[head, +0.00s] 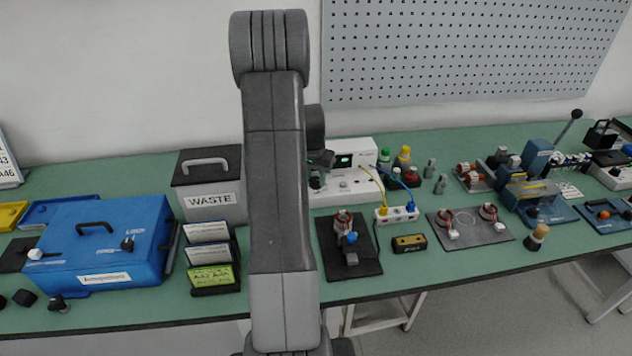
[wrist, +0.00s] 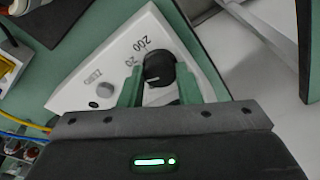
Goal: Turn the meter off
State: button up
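The meter is a white bench instrument (head: 345,180) in the head view, behind my arm and partly hidden by it. A white pointer line shows on the knob's near side. My gripper (wrist: 160,80) has its two green fingers on either side of the knob, close against it with no clear gap. In the head view my fingers are mostly hidden.
Yellow and blue leads run from the meter to a white terminal block (head: 396,214). A grey WASTE box (head: 208,188) stands left of my arm. Small bottles (head: 403,157) stand right of the meter. A dark fixture plate (head: 347,258) lies in front of it.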

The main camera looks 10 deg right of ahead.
aim_at(315, 180)
jog(key=n+y, duration=0.1)
jog(key=n, duration=0.5)
jog(key=shift+n, duration=0.4)
jog(key=n+y+b, duration=0.1)
jog(key=n, duration=0.5)
jog(key=o, duration=0.7)
jog(key=shift+a, duration=0.2)
jog(key=shift+d, duration=0.1)
jog(key=shift+r, duration=0.15)
notch_tip(315, 180, up, 6)
jog(key=p, duration=0.3)
jog(key=shift+p, duration=0.35)
jog(key=shift+d, duration=0.1)
